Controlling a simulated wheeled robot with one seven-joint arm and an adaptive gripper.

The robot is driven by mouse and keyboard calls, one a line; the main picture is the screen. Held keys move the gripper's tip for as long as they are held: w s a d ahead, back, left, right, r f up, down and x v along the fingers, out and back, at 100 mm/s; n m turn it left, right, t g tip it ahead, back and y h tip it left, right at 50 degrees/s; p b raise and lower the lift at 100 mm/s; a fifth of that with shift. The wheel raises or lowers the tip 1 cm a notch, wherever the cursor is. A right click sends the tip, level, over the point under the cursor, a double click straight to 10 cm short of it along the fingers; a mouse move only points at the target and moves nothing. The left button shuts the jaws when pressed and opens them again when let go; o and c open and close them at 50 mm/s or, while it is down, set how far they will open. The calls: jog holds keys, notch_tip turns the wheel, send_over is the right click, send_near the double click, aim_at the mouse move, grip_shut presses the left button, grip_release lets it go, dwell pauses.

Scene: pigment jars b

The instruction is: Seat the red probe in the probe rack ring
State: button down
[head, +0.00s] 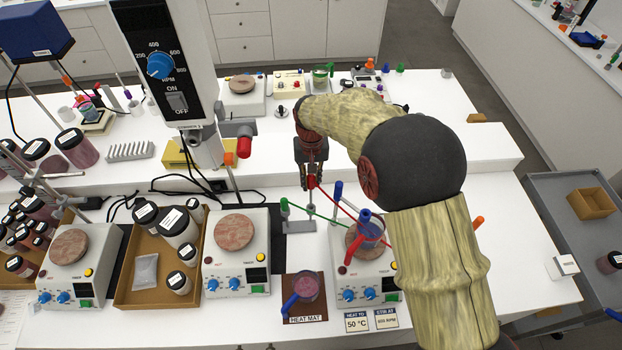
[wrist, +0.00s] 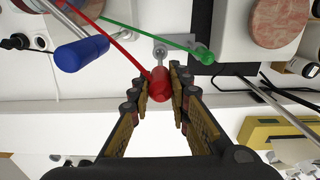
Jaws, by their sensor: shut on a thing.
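The red probe (wrist: 160,86) is between the fingers of my gripper (wrist: 160,77), which is shut on its red handle. In the head view my gripper (head: 313,172) holds the probe (head: 314,183) above the bench. A thin red lead runs from it towards the hotplate at lower right. A grey stand (head: 299,226), seemingly the probe rack, is below my gripper; its grey top part (wrist: 161,50) shows just beyond the red handle. The probe appears apart from it, but I cannot tell the height gap or make out the ring clearly. The green probe (head: 285,205) is at the stand's left.
A blue-handled rod (head: 338,190) stands close right of my gripper. A beaker with blue rim (head: 371,228) sits on the right hotplate (head: 347,285). Another hotplate (head: 236,283) is left, and a heat mat (head: 303,312) with a jar is in front. An overhead stirrer (head: 168,65) hangs left.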

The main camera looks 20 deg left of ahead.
jog(key=b, duration=0.7)
send_near(311, 209)
jog(key=shift+w+f, duration=0.1)
jog(key=shift+f, duration=2.45)
dwell(1.8)
jog(key=c, duration=1.6)
grip_release()
jog(key=shift+r, duration=0.1)
notch_tip(311, 209, up, 12)
jog(key=shift+f, duration=0.1)
jog(key=shift+f, duration=0.1)
